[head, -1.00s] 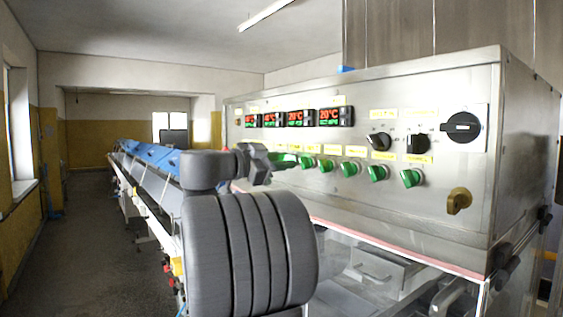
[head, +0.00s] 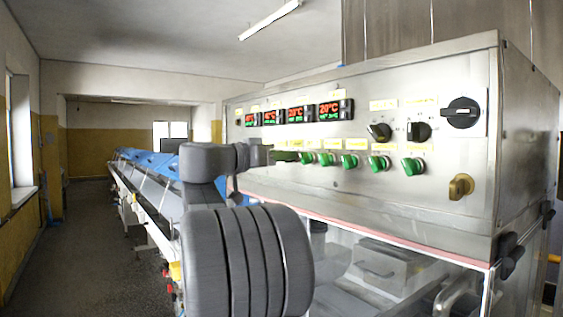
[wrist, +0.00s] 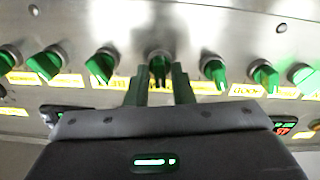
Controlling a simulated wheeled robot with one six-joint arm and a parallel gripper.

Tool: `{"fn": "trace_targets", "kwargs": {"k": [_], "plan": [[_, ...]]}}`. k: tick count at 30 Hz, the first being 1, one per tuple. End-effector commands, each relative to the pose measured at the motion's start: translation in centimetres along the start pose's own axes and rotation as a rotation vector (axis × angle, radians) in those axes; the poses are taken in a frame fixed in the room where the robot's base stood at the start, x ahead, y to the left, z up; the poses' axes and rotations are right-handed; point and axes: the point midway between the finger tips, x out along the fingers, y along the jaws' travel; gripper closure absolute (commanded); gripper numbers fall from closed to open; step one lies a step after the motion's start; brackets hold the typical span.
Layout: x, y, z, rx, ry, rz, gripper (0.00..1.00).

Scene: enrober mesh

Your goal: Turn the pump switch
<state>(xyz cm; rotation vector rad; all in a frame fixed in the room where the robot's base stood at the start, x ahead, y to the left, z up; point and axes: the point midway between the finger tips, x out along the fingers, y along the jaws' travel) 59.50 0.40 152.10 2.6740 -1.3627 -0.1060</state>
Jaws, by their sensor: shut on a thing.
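A row of green switches runs along the lower part of the steel control panel. In the wrist view, my gripper (wrist: 160,90) has its two fingers on either side of one green switch (wrist: 160,66) and is shut on it. The knob looks roughly in line with the fingers. In the head view, my gripper (head: 284,156) reaches the left part of the row, and the arm and gripper hide the held switch. The labels are too blurred to read, so I cannot tell which one is marked for the pump.
Other green switches (wrist: 213,72) (wrist: 104,66) sit close on both sides. Temperature displays (head: 329,111), black knobs (head: 419,131), a large black rotary switch (head: 462,113) and a brass-coloured lock (head: 461,187) are on the panel. A conveyor with blue covers (head: 150,162) runs back at left.

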Motion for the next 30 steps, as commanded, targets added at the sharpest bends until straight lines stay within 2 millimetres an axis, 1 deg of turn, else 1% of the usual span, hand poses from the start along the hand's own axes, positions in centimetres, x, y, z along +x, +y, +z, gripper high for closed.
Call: {"fn": "trace_targets", "kwargs": {"k": [6, 15, 22, 30], "plan": [[-0.01, -0.04, -0.05, -0.171, 0.0, 0.0, 1.0], [-0.01, -0.07, -0.08, -0.327, 0.001, 0.0, 1.0], [-0.02, -0.07, -0.08, -0.376, 0.001, 0.0, 1.0], [-0.02, -0.07, -0.08, -0.384, 0.001, 0.0, 1.0]]}}
